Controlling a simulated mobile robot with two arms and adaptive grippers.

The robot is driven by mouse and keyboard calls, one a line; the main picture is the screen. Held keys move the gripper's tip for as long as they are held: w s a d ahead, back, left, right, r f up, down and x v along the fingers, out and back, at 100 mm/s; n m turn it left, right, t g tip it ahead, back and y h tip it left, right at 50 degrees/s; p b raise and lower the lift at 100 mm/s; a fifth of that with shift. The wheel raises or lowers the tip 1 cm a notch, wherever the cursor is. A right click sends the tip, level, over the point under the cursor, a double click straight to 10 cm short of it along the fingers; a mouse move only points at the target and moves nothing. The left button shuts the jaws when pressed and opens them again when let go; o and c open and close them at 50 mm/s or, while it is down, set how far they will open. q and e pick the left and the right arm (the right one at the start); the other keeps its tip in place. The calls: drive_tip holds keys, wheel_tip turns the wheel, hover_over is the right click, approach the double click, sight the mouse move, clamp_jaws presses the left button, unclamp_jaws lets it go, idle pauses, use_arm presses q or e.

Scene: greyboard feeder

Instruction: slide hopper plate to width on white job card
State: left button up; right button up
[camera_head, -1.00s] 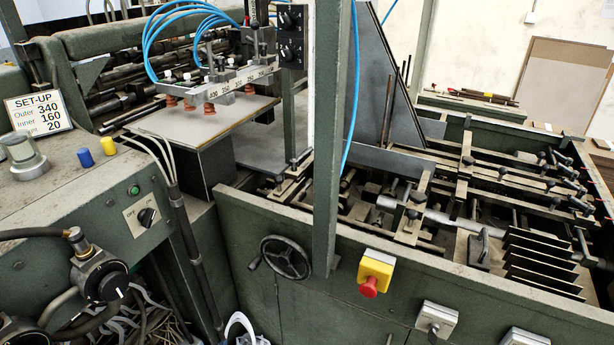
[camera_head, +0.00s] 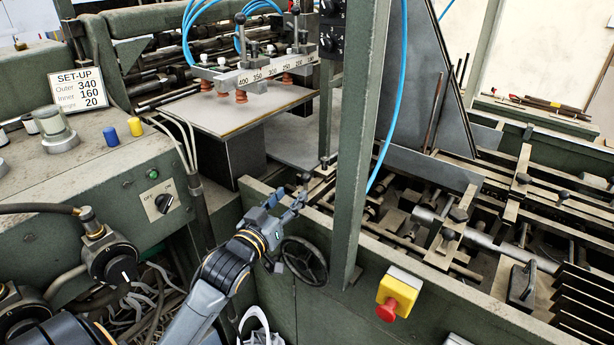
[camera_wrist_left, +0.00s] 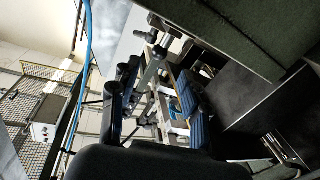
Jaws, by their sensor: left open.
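The white job card (camera_head: 80,90) stands at the left on the machine and reads SET-UP, Outer 340, Inner 160 and 20; the last label is partly covered. My left gripper (camera_head: 287,203) is open and empty, above the handwheel by the front wall's upper edge. Its fingers also show in the left wrist view (camera_wrist_left: 158,90), with metal rods and clamps beyond them. I cannot tell for certain which part is the hopper plate; a low grey upright plate (camera_head: 428,168) stands right of the green post. A numbered scale (camera_head: 270,78) runs along the suction-cup bar. My right gripper is not in view.
The green post (camera_head: 360,130) rises just right of my left gripper. A handwheel (camera_head: 305,262) and a red stop button (camera_head: 387,310) are on the front wall. Grey board (camera_head: 215,108) lies under the suction cups. Blue hoses (camera_head: 402,90) hang by the post.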

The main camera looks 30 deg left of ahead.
sight(306, 179)
use_arm(q)
drive_tip(key=w, duration=0.3)
drive_tip(key=w+p, duration=0.1)
drive_tip(key=w, duration=0.2)
drive_tip(key=w+a, duration=0.1)
drive_tip(key=w, duration=0.2)
clamp_jaws()
